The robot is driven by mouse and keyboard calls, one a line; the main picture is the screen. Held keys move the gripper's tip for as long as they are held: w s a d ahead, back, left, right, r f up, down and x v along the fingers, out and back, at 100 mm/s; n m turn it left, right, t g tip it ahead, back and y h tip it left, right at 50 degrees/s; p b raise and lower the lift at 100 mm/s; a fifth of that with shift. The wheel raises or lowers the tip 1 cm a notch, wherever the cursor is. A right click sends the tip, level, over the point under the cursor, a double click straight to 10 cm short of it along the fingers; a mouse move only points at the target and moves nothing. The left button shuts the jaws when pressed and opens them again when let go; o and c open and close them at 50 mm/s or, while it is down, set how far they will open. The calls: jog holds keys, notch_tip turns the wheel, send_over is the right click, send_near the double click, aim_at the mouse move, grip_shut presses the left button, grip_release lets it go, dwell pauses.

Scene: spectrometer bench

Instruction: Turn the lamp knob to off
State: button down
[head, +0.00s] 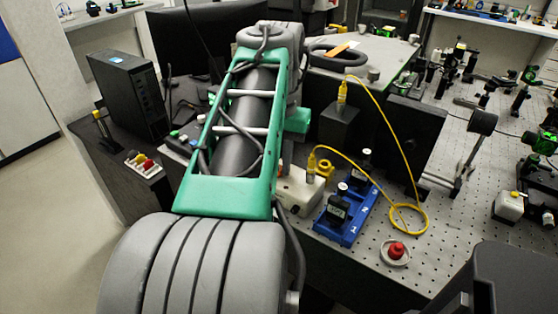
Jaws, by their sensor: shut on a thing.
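My arm crosses the middle of the head view and covers the bench behind it. My gripper and its fingertips are not visible; the arm hides that area. A cream-white box (301,192), possibly the lamp, sits just right of my arm, with a yellow cable rising from its top. Its left part is hidden behind the arm. I cannot make out the lamp knob or which way it points.
A blue tray (345,232) with black bottles stands to the right of the white box. A red button (396,250) sits on the perforated bench (455,190). A yellow fibre (402,140) loops there. A black computer tower (128,95) stands at left.

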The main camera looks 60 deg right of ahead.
jog(key=c, duration=1.3)
grip_release()
notch_tip(320, 180, up, 8)
jog(key=p, duration=0.7)
jog(key=shift+f, duration=0.1)
